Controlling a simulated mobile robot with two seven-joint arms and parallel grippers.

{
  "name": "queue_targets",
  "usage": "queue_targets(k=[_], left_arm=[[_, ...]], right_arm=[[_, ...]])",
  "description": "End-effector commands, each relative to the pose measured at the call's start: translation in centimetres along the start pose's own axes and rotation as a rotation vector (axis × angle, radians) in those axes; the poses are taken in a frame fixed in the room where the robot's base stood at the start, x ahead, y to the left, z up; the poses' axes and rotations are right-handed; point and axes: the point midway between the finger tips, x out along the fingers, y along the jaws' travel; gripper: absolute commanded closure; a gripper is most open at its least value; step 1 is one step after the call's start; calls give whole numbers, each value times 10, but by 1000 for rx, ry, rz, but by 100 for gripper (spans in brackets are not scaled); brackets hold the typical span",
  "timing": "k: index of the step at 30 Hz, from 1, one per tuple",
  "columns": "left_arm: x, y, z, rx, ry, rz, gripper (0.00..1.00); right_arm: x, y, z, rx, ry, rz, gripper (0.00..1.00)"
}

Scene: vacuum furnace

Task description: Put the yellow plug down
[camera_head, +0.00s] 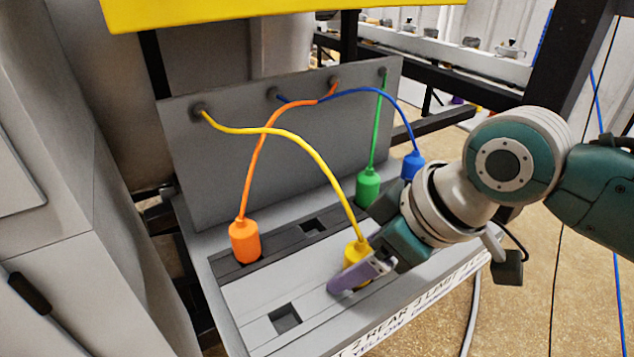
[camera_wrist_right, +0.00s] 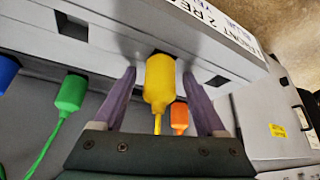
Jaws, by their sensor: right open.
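The yellow plug (camera_head: 354,250) stands upright on the front strip of the grey panel (camera_head: 262,297), with its yellow cable rising from its top. In the right wrist view the yellow plug (camera_wrist_right: 160,80) lies between the two purple fingers, with gaps on both sides. A dark slot edge shows at its base. My right gripper (camera_head: 347,270) is open around the plug; its near finger hides the plug's lower part in the head view. In the wrist view the right gripper (camera_wrist_right: 164,80) shows both fingers apart. My left gripper is not in view.
Empty square sockets (camera_head: 285,318) show at the front and rear (camera_head: 313,225). A grey cabinet stands at left.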

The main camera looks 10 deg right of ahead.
Motion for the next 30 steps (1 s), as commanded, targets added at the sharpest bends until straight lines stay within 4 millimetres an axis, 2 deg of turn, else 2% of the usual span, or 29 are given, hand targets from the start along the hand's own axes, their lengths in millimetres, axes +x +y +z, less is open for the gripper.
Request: queue_targets(k=[4,8,15,21,26,30], left_arm=[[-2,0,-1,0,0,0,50],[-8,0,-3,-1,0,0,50],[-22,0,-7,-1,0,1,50],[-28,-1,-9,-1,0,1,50],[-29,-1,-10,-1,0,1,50],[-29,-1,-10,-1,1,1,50]], right_arm=[[-4,0,-2,-1,1,1,26],[-19,1,-4,-2,0,2,26],[-74,1,-5,-4,0,3,26],[-110,1,-4,-2,1,2,26],[-123,-2,-3,1,0,-1,26],[-117,-29,11,35,-5,-5,26]])
